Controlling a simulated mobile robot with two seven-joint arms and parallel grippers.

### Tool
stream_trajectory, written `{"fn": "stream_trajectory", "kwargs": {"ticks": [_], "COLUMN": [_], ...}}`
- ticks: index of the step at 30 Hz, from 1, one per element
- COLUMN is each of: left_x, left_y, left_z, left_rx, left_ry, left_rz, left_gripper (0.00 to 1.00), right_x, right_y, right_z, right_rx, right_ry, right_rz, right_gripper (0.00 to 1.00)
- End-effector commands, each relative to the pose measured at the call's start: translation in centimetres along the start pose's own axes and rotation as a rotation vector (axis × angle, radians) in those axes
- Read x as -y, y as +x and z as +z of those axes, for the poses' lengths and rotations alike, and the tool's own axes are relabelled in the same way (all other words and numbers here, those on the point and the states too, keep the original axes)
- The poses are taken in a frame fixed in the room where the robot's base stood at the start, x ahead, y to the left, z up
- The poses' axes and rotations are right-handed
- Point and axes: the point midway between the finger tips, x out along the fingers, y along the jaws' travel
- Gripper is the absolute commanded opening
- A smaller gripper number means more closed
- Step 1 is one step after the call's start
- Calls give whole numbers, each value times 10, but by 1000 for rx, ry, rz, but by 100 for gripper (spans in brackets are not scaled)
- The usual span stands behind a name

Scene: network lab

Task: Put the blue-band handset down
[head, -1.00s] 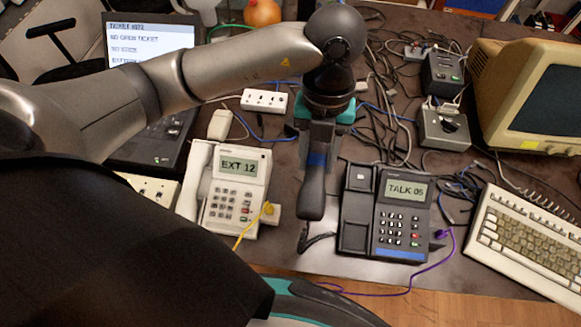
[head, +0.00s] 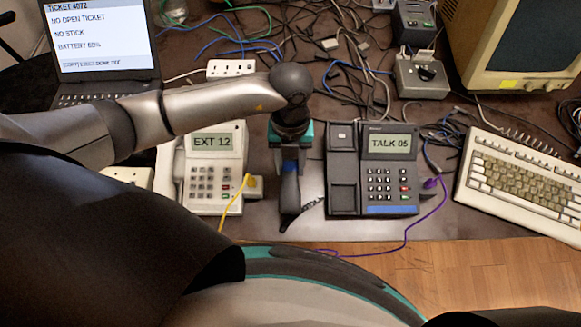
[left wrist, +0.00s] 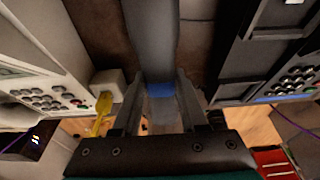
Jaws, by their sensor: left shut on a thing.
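My left gripper (head: 290,158) is shut on the dark handset (head: 290,197) at its blue band. The handset points lengthwise toward me, just left of the dark phone (head: 389,172), whose screen reads TALK 05. The phone's long cradle (head: 343,187) is empty. A coiled cord runs from the handset's near end toward the phone. In the left wrist view the handset (left wrist: 152,40) runs between the two fingers, with the blue band (left wrist: 160,90) at the grip. The height of the handset above the table is hard to judge. My right gripper is not in view.
A white phone (head: 214,170) reading EXT 12 stands left of the handset, with a yellow cable plug (head: 249,181) at its side. A purple cable (head: 430,215) leaves the dark phone's right side. A keyboard (head: 520,185) lies right. Cables and a power strip (head: 231,68) lie behind.

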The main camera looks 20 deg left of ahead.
Motion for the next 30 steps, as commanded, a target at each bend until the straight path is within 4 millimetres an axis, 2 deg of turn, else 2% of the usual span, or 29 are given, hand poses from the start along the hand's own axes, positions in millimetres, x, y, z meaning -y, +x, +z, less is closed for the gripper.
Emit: {"fn": "stream_trajectory", "kwargs": {"ticks": [1, 5, 17, 18, 25, 30], "left_x": [0, 1, 0, 0, 0, 0], "left_y": [11, 23, 28, 28, 27, 27], "left_z": [1, 5, 6, 6, 6, 6], "left_rx": [-3, -1, 0, -1, -1, -1], "left_ry": [-1, 0, 1, 0, 1, 0], "left_rz": [0, -1, -1, 0, -1, -1], "left_gripper": [0, 0, 0, 44, 70, 72], "right_x": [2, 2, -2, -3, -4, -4], "right_y": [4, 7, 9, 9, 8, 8], "right_z": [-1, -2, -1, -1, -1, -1], "right_rx": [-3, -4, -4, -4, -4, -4], "right_ry": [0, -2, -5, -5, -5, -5], "right_rz": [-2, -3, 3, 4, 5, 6], "right_gripper": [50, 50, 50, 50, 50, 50]}}
